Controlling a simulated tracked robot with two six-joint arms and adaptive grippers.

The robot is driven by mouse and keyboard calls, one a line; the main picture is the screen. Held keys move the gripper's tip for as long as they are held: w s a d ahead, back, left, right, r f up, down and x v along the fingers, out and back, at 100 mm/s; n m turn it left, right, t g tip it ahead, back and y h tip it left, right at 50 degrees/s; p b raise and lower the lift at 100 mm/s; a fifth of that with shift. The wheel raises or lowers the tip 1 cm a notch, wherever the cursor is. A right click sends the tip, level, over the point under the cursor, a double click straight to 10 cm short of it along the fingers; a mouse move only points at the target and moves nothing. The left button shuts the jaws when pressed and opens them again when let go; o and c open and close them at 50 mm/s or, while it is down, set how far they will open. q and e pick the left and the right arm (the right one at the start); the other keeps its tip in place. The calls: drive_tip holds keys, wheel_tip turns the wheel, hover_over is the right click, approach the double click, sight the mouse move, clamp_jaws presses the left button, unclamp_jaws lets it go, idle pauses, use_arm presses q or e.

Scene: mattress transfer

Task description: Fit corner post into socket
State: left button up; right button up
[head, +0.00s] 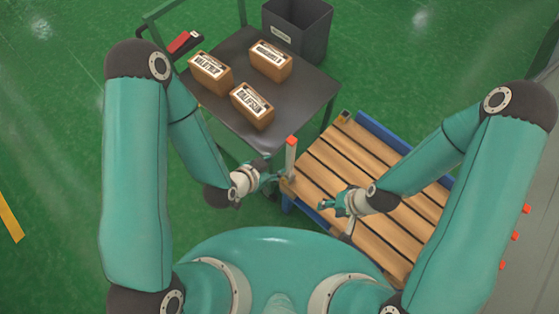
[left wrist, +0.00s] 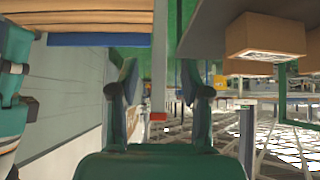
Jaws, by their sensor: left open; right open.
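The corner post (head: 291,158) is pale grey with an orange-red top. It stands roughly upright at the left corner of the slatted wooden frame (head: 345,172). Its lower end and the socket are hard to make out, so I cannot tell how it is seated. My left gripper (head: 277,180) is open beside the post. In the left wrist view, the post (left wrist: 159,60) passes between the spread fingers of that gripper (left wrist: 158,78), with visible gaps, its red end towards me. My right gripper (head: 326,205) is open and empty over the frame's near-left slats.
A dark cart table (head: 300,95) behind the post carries three labelled brown boxes, one nearest the post (head: 252,106). A grey bin (head: 298,30) stands behind it. Blue rails (head: 385,132) edge the frame. Green floor (head: 60,120) is clear at the left.

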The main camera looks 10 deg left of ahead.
use_arm(q)
drive_tip(key=s+a+f+n+g+y+p, duration=0.1)
drive_tip(key=s+a+f+n+g, duration=0.2)
drive_tip(key=s+a+n+g, duration=0.3)
drive_tip(key=s+n, duration=0.3)
drive_tip(key=shift+a+f+g, duration=0.2)
drive_tip(key=shift+a+g, duration=0.05)
drive_tip(key=shift+g, duration=0.05)
